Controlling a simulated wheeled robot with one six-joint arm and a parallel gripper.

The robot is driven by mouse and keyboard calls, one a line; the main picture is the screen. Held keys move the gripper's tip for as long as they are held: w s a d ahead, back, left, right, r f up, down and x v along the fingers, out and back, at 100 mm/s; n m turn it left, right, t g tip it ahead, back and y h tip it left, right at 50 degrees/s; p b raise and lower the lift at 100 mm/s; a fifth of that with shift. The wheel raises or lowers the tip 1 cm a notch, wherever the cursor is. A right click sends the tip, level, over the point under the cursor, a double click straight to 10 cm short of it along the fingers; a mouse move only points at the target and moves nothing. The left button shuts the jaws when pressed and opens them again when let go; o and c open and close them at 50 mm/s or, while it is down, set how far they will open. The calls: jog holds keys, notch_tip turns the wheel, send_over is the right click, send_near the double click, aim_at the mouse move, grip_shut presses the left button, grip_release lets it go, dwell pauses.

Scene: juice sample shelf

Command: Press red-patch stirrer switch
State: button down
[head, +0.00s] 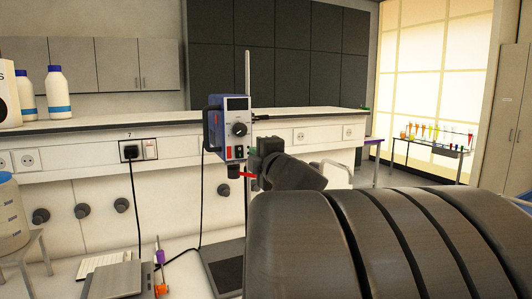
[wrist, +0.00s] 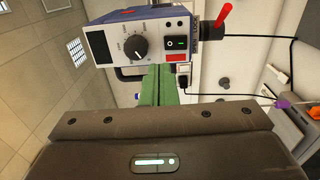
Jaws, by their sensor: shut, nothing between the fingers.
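The stirrer (head: 229,125) is a blue box with a pale front panel, mounted on an upright rod. Its panel carries a black knob (wrist: 140,46). Beside the knob is a black rocker switch (wrist: 176,43) with a red patch (wrist: 177,57) along one side. In the head view the red patch (head: 229,152) shows low on the panel. My gripper (wrist: 161,70) is shut and empty, its green-sided fingers together and pointing at the panel, near the red patch's side. In the head view my gripper (head: 256,165) is just right of the stirrer. I cannot tell whether it touches the panel.
A red lever (wrist: 223,15) sticks out from the stirrer's chuck. A black cable hangs beside the stirrer from the white bench (head: 100,124). A plug sits in a wall socket (head: 130,151). White bottles (head: 58,92) stand at the left. A rack of colored tubes (head: 434,140) is far right.

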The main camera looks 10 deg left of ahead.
jog(key=v, duration=0.5)
jog(key=shift+r, duration=0.4)
jog(key=shift+w, duration=0.1)
